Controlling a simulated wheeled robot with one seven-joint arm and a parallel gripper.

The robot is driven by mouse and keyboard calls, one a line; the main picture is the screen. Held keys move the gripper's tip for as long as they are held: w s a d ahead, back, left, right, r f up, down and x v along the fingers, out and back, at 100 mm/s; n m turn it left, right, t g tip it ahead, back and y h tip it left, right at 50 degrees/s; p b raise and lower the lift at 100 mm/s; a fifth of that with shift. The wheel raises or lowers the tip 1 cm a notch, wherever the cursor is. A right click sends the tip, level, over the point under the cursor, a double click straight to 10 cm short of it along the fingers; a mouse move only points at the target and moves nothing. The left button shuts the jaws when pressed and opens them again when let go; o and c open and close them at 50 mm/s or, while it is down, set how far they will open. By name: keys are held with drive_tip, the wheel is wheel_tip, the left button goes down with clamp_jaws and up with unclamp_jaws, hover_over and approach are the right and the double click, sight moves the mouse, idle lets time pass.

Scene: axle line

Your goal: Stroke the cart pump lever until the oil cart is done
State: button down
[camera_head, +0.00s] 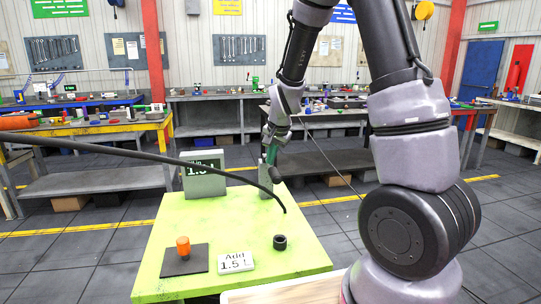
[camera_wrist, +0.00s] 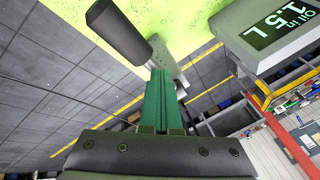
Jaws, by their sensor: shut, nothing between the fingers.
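The cart pump lever shows in the wrist view as a dark cylindrical grip (camera_wrist: 118,30) beside a grey metal bar (camera_wrist: 172,62). In the head view its dark grip (camera_head: 275,175) is at the back right of the green bench top (camera_head: 215,225). My gripper (camera_wrist: 160,74) has its green fingers shut with nothing between them, tips close to the grip and bar; I cannot tell whether they touch. In the head view my gripper (camera_head: 268,158) points down there. The cart display (camera_wrist: 284,24) reads "Oil in 1.5 L". The display box (camera_head: 204,174) is partly hidden by the hose.
A white card (camera_head: 236,262) reads "Add 1.5 L". Left of it an orange knob (camera_head: 183,246) stands on a dark plate (camera_head: 184,262). A black ring (camera_head: 280,242) sits to the right. A black hose (camera_head: 140,154) arches across the bench top. Workbenches line the back.

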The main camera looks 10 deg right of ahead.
drive_tip(key=shift+r, duration=0.1)
drive_tip(key=shift+w+r, duration=0.3)
drive_tip(key=shift+r, duration=0.5)
drive_tip(key=shift+w+r, duration=0.3)
drive_tip(key=shift+r, duration=0.5)
drive_tip(key=shift+w+r, duration=0.3)
drive_tip(key=shift+r, duration=0.5)
drive_tip(key=r, duration=0.1)
drive_tip(key=w+r, duration=0.1)
drive_tip(key=r, duration=0.2)
drive_tip(key=shift+w+r, duration=0.3)
drive_tip(key=shift+r, duration=0.1)
idle(0.9)
